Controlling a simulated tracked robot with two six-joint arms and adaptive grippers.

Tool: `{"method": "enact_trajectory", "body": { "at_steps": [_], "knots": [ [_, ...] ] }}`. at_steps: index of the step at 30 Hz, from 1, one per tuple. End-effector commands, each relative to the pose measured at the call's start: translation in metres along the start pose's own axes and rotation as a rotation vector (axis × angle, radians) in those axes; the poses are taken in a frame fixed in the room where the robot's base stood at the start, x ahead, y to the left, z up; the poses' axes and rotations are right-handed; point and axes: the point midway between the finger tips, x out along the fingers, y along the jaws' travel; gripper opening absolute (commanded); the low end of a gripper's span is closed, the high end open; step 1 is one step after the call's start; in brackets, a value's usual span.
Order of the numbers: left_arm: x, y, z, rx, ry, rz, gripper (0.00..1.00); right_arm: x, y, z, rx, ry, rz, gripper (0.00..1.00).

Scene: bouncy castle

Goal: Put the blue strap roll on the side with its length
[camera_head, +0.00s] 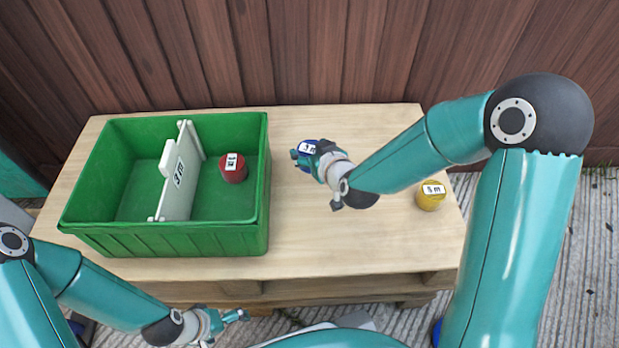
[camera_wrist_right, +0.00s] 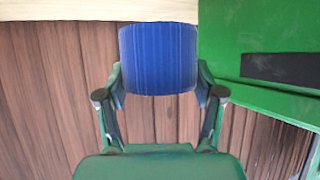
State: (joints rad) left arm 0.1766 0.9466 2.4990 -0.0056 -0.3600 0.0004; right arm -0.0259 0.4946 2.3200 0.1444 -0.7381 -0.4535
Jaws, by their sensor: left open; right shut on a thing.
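The blue strap roll (camera_head: 307,147) has a white label that seems to read "3 m". My right gripper (camera_head: 311,155) is shut on it, to the right of the green crate (camera_head: 262,185). In the right wrist view the blue roll (camera_wrist_right: 158,60) sits between both fingers of the gripper (camera_wrist_right: 160,90). A white divider (camera_head: 181,172) labelled "3 m" splits the crate into left and right compartments. A red roll (camera_head: 233,168) with a small label stands in the right compartment; the left one looks empty. My left gripper (camera_head: 229,317) is open and empty, in front of the table's near edge.
A yellow roll (camera_head: 431,196) labelled "5 m" stands at the right of the wooden table (camera_head: 300,235). The crate's walls (camera_wrist_right: 270,98) also show in the right wrist view. The front middle of the tabletop is clear. A wooden plank wall (camera_head: 290,50) stands behind the table.

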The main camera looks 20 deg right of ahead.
Motion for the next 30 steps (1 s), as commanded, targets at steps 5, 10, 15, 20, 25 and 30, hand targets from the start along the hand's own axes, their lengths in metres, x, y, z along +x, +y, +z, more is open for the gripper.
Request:
{"method": "enact_trajectory", "body": {
  "at_steps": [5,10,15,20,25,30],
  "knots": [
    [0.014,-0.005,0.000,0.000,0.000,0.000,1.00,0.017,0.000,0.030,0.001,0.001,0.000,0.26],
    [0.016,-0.006,0.000,0.000,0.000,0.000,1.00,0.021,0.000,0.037,0.000,0.001,0.000,0.26],
    [0.025,-0.009,0.000,0.000,0.000,0.000,1.00,0.031,-0.001,0.056,-0.001,-0.002,-0.001,0.26],
    [0.032,-0.011,0.000,0.000,0.000,0.000,1.00,0.040,-0.001,0.072,-0.001,0.001,-0.001,0.26],
    [0.031,-0.011,0.000,0.000,0.000,0.000,1.00,0.040,-0.001,0.071,-0.001,0.003,-0.001,0.26],
    [0.033,-0.012,0.000,0.000,0.000,0.000,1.00,0.041,-0.001,0.073,-0.001,0.003,-0.001,0.26]
  ]
}}
